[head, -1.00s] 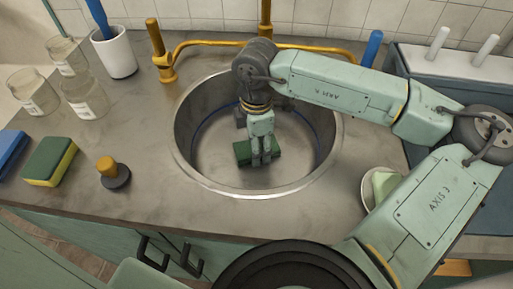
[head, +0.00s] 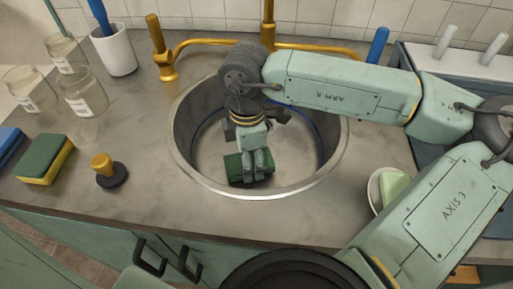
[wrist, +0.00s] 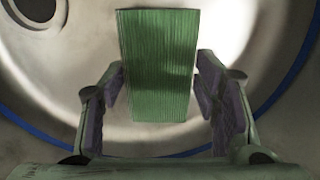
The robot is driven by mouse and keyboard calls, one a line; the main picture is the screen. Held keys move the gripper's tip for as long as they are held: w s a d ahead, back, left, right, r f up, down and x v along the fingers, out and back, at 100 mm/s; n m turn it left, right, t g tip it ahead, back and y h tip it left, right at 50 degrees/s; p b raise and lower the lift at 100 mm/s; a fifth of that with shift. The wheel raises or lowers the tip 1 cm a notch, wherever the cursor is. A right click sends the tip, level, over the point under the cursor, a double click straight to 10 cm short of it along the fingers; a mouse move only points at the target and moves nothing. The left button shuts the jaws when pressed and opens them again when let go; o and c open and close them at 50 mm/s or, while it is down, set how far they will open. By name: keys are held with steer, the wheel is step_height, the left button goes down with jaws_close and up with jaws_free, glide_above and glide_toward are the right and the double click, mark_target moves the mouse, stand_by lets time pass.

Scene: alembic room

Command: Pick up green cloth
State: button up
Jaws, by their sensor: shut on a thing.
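The green cloth (head: 235,168) is a small, dark green folded block inside the round metal sink (head: 184,150). My gripper (head: 258,176) reaches down into the sink and is shut on the cloth. In the wrist view, the cloth (wrist: 158,65) shows as a ribbed green rectangle between the two fingers (wrist: 160,95). In the head view the fingers hide part of the cloth. I cannot tell clearly whether the cloth touches the sink floor.
A brass tap stands behind the sink. A green-yellow sponge (head: 45,160), a brass-topped stopper (head: 107,170), glass jars (head: 82,93) and a white cup (head: 115,52) stand at left. A dish with pale green soap (head: 392,187) is at right.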

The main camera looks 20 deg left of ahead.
steer(key=s, duration=0.3)
steer(key=shift+r+b, duration=0.25)
steer(key=shift+b, duration=0.05)
step_height(320, 180, up, 17)
steer(key=p, duration=0.2)
steer(key=shift+p, duration=0.4)
steer(key=shift+w, duration=0.1)
